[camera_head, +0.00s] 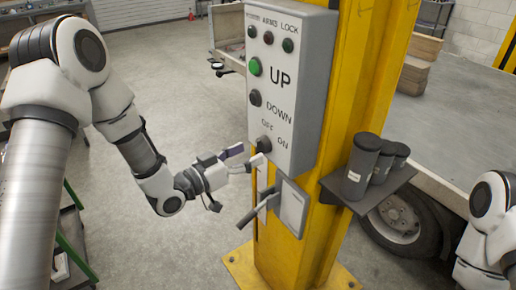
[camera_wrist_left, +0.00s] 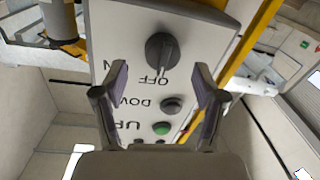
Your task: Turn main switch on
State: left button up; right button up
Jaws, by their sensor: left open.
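The main switch (camera_head: 264,144) is a dark rotary knob low on the grey control box (camera_head: 312,60), between the OFF and ON labels. In the left wrist view the knob (camera_wrist_left: 160,48) is upside down and its ridge points toward OFF. My left gripper (camera_head: 249,156) is open just in front of the knob, at the lower part of the box. In the left wrist view its two fingers (camera_wrist_left: 159,70) are spread to either side with the knob between and beyond them; no contact shows. My right gripper is out of view.
The box hangs on a yellow column (camera_head: 362,95). Below it are a lever (camera_head: 259,207) and a grey plate (camera_head: 293,207). A shelf (camera_head: 366,198) with dark cups (camera_head: 360,165) juts out at right. Green and dark buttons (camera_head: 255,66) sit above the knob.

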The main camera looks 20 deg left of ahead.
aim_at(257, 149)
pick_arm(q)
jog(key=x, duration=0.3)
jog(key=shift+a+p, duration=0.1)
jog(key=shift+p, duration=0.2)
jog(key=shift+w+f, duration=0.1)
jog(key=shift+w, duration=0.25)
jog(key=shift+s, duration=0.1)
jog(key=shift+c, duration=0.7)
jog(key=c, duration=1)
